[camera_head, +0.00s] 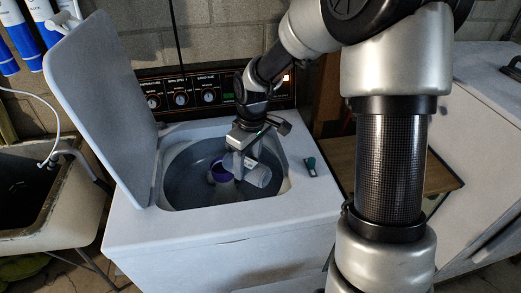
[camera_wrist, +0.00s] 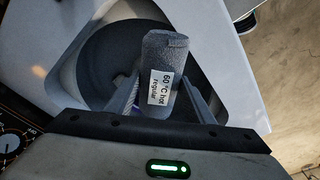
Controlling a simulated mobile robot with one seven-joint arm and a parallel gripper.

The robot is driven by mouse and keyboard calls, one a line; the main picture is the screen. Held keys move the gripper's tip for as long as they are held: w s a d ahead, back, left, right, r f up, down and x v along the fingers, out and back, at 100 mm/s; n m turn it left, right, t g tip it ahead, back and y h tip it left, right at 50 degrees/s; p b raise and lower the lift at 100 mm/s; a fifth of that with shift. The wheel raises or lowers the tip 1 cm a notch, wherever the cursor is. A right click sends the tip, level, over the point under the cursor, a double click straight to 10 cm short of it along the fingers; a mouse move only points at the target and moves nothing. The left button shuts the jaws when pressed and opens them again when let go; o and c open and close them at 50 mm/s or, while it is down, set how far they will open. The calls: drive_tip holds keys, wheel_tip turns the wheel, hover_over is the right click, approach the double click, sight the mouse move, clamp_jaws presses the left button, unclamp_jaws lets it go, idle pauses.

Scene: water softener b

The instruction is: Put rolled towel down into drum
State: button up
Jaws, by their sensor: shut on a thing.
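The rolled towel (camera_wrist: 167,60) is grey with a white label reading "60°C hot regular". My gripper (camera_wrist: 165,105) is shut on it, with one finger on each side. In the head view the towel (camera_head: 257,175) shows pale, tilted, at the mouth of the drum (camera_head: 188,180). My gripper (camera_head: 245,150) is above it, over the right part of the opening. The drum is dark grey and also shows behind the towel in the wrist view (camera_wrist: 95,65). Whether the towel touches the drum I cannot tell.
The washer's lid (camera_head: 100,100) stands open at the left. A purple and white thing (camera_head: 220,172) is inside the drum, left of the towel. A control panel (camera_head: 205,92) rises behind the opening. A small dark green-topped item (camera_head: 310,164) is on the washer's right top.

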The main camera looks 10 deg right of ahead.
drive_tip(key=w+a+r+n+p, duration=0.1)
drive_tip(key=a+r+n+p, duration=0.2)
drive_tip(key=a+n+p, duration=0.35)
wheel_tip(320, 180, down, 17)
drive_tip(key=b, duration=0.7)
drive_tip(key=shift+r+g+y+b, duration=0.2)
drive_tip(key=shift+g+y+b, duration=0.1)
drive_tip(key=shift+y, duration=0.1)
drive_tip(key=shift+a+n, duration=0.1)
drive_tip(key=shift+n, duration=0.15)
drive_tip(key=o, duration=1.2)
drive_tip(key=shift+r, duration=0.15)
